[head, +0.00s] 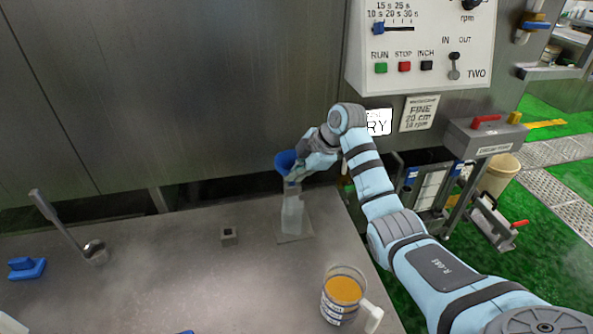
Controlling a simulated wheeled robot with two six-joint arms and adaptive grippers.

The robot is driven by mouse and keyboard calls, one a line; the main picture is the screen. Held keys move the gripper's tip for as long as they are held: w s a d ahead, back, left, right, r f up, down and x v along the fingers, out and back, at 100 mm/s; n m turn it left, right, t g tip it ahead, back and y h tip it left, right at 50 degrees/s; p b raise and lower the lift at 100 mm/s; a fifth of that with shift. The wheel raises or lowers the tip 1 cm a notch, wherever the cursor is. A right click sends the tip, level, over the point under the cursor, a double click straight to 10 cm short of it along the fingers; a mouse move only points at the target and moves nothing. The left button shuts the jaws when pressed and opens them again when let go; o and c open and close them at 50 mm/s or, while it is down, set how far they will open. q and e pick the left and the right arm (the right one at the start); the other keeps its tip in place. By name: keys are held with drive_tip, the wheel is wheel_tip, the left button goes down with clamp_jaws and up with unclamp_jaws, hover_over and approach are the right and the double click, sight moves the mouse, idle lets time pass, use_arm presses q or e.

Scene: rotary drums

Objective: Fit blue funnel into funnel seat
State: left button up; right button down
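The blue funnel (284,161) is at the middle of the head view, with its wide mouth up. My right gripper (294,175) is at the funnel's right side and appears shut on it just below the rim. The funnel is directly over a clear, tall vessel (292,216) on a flat square plate, which looks like the funnel seat. The funnel's lower end is hidden by the gripper, so I cannot tell whether it touches the vessel. My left gripper is not in view.
A small square block with a dark opening (228,235) stands left of the vessel. A handled jug with orange contents (341,292) is near the front right edge. A metal ladle (92,250) and a blue item (25,268) are at left. A control panel (420,45) is above.

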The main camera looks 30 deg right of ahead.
drive_tip(key=shift+f, duration=0.8)
drive_tip(key=c, duration=1.7)
unclamp_jaws()
drive_tip(key=shift+s+d+r, duration=0.1)
drive_tip(key=shift+r, duration=0.15)
drive_tip(key=v, duration=1.1)
drive_tip(key=shift+s+d+r, duration=0.1)
drive_tip(key=shift+s+r, duration=0.05)
drive_tip(key=shift+s, duration=0.1)
